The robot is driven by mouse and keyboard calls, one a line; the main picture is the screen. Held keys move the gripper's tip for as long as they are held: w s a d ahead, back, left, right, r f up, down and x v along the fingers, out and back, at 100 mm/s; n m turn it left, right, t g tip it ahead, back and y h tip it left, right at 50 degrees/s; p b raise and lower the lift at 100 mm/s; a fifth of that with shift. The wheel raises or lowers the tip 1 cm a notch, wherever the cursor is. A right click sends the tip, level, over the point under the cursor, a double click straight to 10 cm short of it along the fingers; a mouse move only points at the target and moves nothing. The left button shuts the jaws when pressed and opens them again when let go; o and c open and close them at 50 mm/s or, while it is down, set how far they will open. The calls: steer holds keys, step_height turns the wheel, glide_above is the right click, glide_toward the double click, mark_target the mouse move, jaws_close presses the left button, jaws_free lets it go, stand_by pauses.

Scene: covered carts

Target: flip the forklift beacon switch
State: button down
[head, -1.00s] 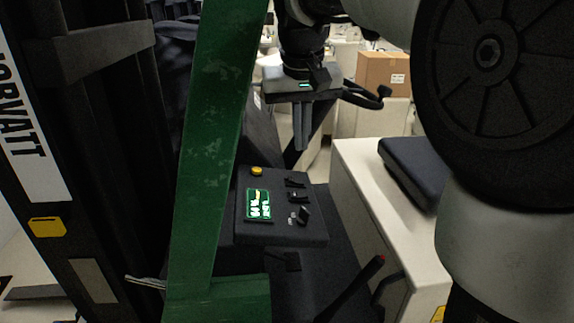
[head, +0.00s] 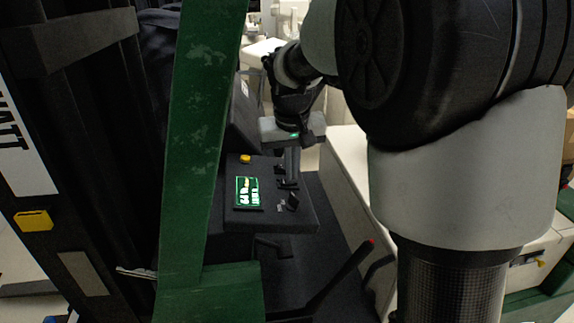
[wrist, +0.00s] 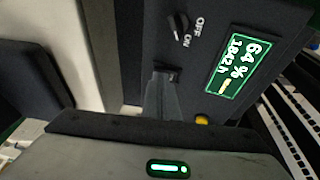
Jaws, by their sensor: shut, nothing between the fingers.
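The forklift's dark control panel (head: 268,217) carries a lit green-edged display (head: 247,192), a yellow button (head: 245,158) and a column of small black switches. The switch nearest the panel's front (head: 292,202) has a white OFF/ON label, readable in the wrist view beside that switch (wrist: 180,27). A second black switch (wrist: 167,72) is right at my fingertips in the wrist view. No beacon label is legible. My gripper (head: 290,178) is shut and empty, pointing down over the panel's right side. Its fingers (wrist: 160,90) partly cover the area behind; contact cannot be told.
A red-tipped lever (head: 371,242) rises right of and below the panel. A pale cabinet (head: 345,160) stands to the right. My own arm blocks much of the right side.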

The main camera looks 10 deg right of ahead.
steer(key=shift+f, duration=0.3)
